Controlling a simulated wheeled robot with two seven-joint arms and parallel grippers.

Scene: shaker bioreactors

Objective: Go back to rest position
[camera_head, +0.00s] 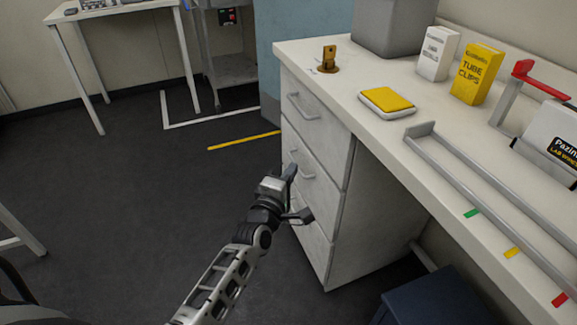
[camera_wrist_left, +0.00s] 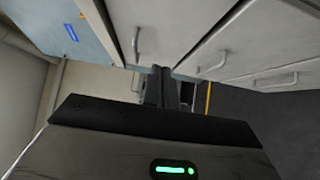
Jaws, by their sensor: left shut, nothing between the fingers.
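My left gripper (camera_head: 298,192) is in the middle of the head view, in front of the white drawer cabinet (camera_head: 318,165) under the bench. Its arm comes up from the bottom left. In the left wrist view the two dark fingers (camera_wrist_left: 162,88) are together with nothing between them, and the drawer fronts fill the upper part behind them. I cannot tell whether the gripper touches the cabinet. My right gripper is in neither view.
The white bench (camera_head: 385,130) carries a yellow-topped pad (camera_head: 386,100), a yellow tube clips box (camera_head: 477,74), a white box (camera_head: 437,54) and a metal rail (camera_head: 480,190). A dark blue bin (camera_head: 436,300) stands below. The floor (camera_head: 130,210) at left is clear.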

